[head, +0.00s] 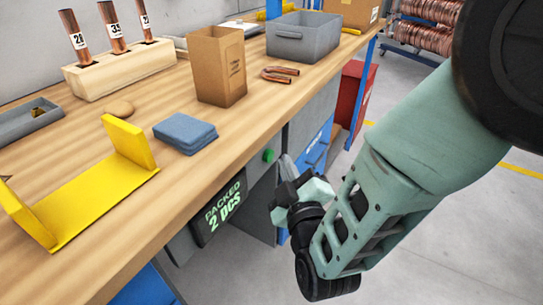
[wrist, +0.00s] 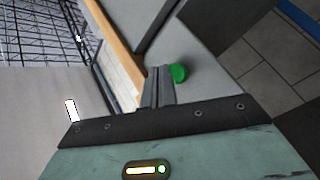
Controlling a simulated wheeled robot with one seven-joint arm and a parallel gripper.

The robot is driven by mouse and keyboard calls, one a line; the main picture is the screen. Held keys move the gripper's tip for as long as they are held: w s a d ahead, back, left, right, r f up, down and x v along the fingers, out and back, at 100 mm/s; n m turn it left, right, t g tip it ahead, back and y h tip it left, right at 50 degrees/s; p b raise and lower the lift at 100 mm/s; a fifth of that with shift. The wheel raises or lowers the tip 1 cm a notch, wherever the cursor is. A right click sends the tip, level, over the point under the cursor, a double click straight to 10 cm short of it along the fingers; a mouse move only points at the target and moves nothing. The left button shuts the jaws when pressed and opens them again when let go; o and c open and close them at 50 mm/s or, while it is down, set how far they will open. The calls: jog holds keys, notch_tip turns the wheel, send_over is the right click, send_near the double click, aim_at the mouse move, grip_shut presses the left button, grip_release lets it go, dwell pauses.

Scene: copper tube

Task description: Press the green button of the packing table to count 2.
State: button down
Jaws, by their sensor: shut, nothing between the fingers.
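The green button (head: 268,155) is a round knob on the front of the packing table (head: 110,215), just under the tabletop edge. The dark display (head: 222,212) beside it reads "PACKED 2 PCS" in green. My gripper (head: 286,166) is shut and empty, just right of the button in the head view. In the wrist view, the button (wrist: 178,73) shows just to the right of my shut fingertips (wrist: 160,72). I cannot tell for sure whether they touch it, but a small gap seems to show in the head view.
On the tabletop are a yellow bracket (head: 85,195), folded blue cloths (head: 184,132), a cardboard box (head: 217,68), a grey bin (head: 302,38) and a wooden block (head: 122,72) with copper tubes. A red cabinet (head: 353,95) stands beyond. The floor at lower right is clear.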

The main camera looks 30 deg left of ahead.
jog(key=d, duration=0.5)
jog(key=shift+s, duration=0.15)
jog(key=shift+a, duration=0.1)
dwell(0.7)
jog(key=s+d+r+m+g+h, duration=0.2)
jog(key=s+d+m+g+h, duration=0.45)
jog(key=d, duration=0.65)
jog(key=s+d+r+m+g+h, duration=0.2)
jog(key=s+d+m+g+h, duration=0.25)
jog(key=s+d+g, duration=0.65)
notch_tip(320, 180, up, 16)
jog(key=w+d+t+p, duration=0.1)
jog(key=d+t+p, duration=0.1)
jog(key=p, duration=1.3)
jog(key=shift+w+r+n+t+p, duration=0.15)
jog(key=shift+w+n+t+p, duration=0.2)
jog(key=shift+t, duration=0.2)
jog(key=shift+d, duration=0.1)
